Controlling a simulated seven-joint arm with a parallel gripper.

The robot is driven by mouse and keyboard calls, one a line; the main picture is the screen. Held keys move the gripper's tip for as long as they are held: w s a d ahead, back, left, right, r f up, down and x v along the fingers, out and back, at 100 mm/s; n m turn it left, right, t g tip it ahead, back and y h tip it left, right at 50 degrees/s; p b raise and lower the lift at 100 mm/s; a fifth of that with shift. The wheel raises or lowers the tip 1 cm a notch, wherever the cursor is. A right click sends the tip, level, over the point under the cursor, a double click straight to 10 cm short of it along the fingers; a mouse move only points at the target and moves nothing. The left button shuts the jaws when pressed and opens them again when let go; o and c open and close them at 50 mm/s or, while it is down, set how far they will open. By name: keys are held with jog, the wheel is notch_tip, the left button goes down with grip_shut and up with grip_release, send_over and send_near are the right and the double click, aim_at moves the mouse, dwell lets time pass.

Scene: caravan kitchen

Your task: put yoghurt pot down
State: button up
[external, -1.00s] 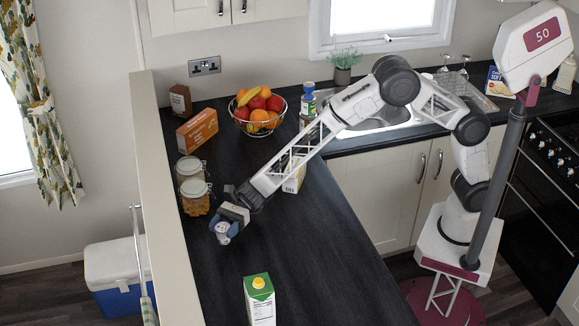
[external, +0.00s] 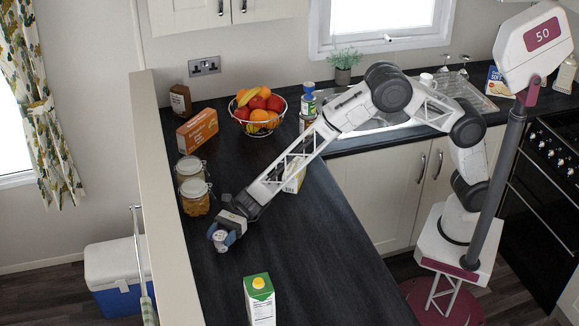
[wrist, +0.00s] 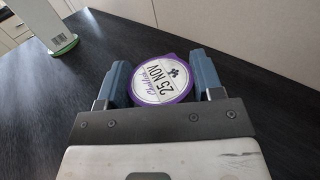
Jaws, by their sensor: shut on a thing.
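The yoghurt pot (external: 221,241) is small and white in the external view, at the left side of the dark counter (external: 290,235). In the wrist view the pot (wrist: 161,80) shows a round lid with a purple rim and the print "25 NOV". My gripper (external: 223,235) is shut on the pot, with one blue-grey finger on each side of it; the gripper also shows in the wrist view (wrist: 162,82). The pot is at or just above the counter top; I cannot tell whether it touches. Its underside is hidden.
A green and white carton (external: 260,300) stands nearer the camera; its base shows in the wrist view (wrist: 62,42). Two glass jars (external: 195,196) stand behind my gripper, near the raised left edge (external: 165,200). An orange box (external: 197,130) and fruit basket (external: 260,112) are farther back. The counter's middle is clear.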

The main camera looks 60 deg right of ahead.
jog(key=shift+f, duration=0.15)
jog(key=o, duration=1)
jog(key=shift+r, duration=0.25)
jog(key=shift+d+f, duration=0.1)
jog(key=shift+d, duration=3.65)
